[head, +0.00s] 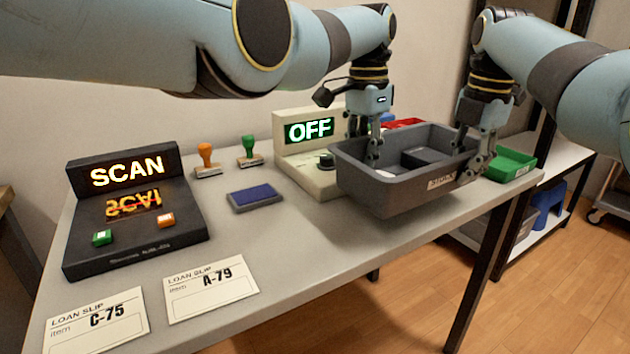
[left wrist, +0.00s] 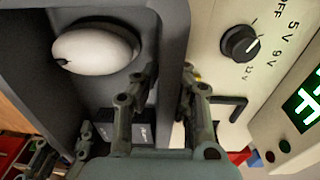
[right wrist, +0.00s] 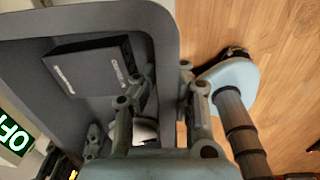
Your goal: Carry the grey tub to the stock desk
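The grey tub (head: 375,198) is over the right front part of the table, its near side out past the table edge. Its base looks raised off the table top. It holds a black box (right wrist: 92,68) and a white rounded object (left wrist: 95,50). My left gripper (head: 376,148) is shut on the tub's left wall, one finger inside and one outside; the wall also shows in the left wrist view (left wrist: 172,45). My right gripper (head: 479,160) is shut on the right wall in the same way. I cannot tell which surface is the stock desk.
A power supply (head: 290,155) reading OFF stands close to the tub's left. A green tray (head: 512,163) and a red tray (head: 405,123) are behind it. A scanner (head: 135,215), blue ink pad (head: 254,197), two stamps and loan slips (head: 210,288) occupy the left. Wooden floor lies open at right.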

